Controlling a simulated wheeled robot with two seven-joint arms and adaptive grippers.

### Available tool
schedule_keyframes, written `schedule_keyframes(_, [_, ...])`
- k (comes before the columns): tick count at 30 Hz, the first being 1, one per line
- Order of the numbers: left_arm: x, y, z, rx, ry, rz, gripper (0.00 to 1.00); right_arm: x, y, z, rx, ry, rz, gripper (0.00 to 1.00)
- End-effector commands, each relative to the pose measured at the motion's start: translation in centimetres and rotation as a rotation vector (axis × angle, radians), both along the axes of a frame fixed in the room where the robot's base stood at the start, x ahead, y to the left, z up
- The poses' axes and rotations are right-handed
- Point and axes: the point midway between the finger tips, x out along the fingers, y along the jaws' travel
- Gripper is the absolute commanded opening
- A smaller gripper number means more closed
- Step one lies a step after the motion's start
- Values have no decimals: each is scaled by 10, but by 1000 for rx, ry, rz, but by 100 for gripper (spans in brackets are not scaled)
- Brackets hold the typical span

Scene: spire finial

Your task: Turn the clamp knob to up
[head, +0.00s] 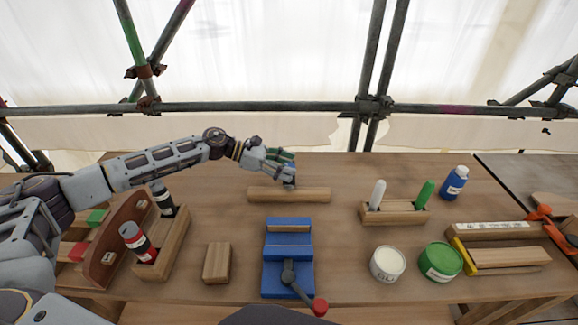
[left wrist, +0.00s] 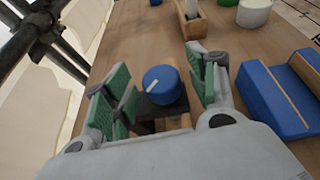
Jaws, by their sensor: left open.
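A round blue knob (left wrist: 163,84) with a white pointer line sits on a dark base, beyond my fingers in the left wrist view. The line slants toward the lower left in that view. My left gripper (left wrist: 158,92) is open, with green finger pads on both sides of the knob; I cannot tell whether either touches it. In the head view my left gripper (head: 283,162) is at the back of the bench and mostly covers the knob. My right gripper is not in view.
A wooden bar (head: 290,194) lies just in front of the gripper. A blue vise (head: 288,240) with a red-tipped lever (head: 320,306) stands nearer. Markers stand in a wooden holder (head: 395,212) to the right, near two tubs (head: 440,261). A scaffold pipe (head: 260,106) runs behind the bench.

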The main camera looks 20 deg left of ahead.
Motion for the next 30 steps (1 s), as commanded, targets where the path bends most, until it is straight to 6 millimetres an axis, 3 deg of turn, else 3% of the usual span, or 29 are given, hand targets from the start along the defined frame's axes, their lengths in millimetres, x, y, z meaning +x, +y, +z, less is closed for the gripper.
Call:
schedule_keyframes(16, [3, -10, -4, 0, 0, 0, 56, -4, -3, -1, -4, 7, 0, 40])
schedule_keyframes(26, [3, -10, -4, 0, 0, 0, 14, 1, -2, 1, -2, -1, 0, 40])
schedule_keyframes(30, [3, -10, -4, 0, 0, 1, 11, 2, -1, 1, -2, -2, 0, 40])
